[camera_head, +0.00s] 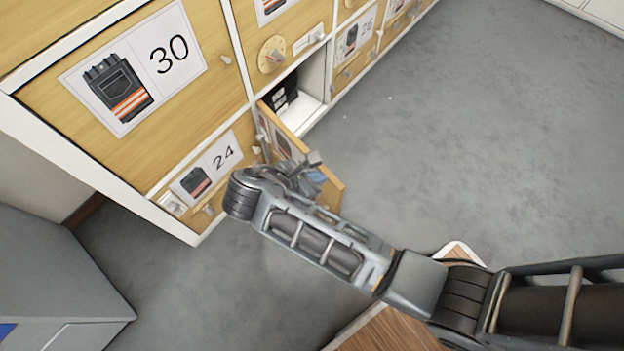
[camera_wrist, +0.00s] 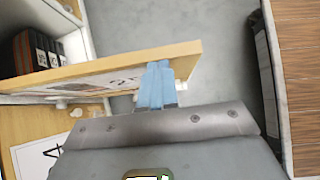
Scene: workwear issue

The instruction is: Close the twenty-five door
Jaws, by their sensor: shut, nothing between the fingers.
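The twenty-five door (camera_head: 297,137) stands swung open from the low row of the locker, beside the door marked 24. Its top edge and part of its labelled outer face show; my arm hides much of the rest. In the wrist view the door (camera_wrist: 100,68) crosses the picture, its label partly covered by my fingers. My gripper (camera_head: 315,178) is shut and empty at the outer face, near the free end. Its blue fingers (camera_wrist: 155,85) overlap that face; I cannot tell whether they touch it. The open compartment (camera_head: 314,85) holds dark folded items with coloured marks (camera_wrist: 35,50).
Door 24 (camera_head: 215,160) and door 30 (camera_head: 150,65) are closed, with small knobs. A grey box-like unit (camera_head: 60,265) stands at lower left. A wood-topped surface (camera_head: 390,330) lies at bottom centre. The grey floor (camera_head: 470,120) right of the open door is clear.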

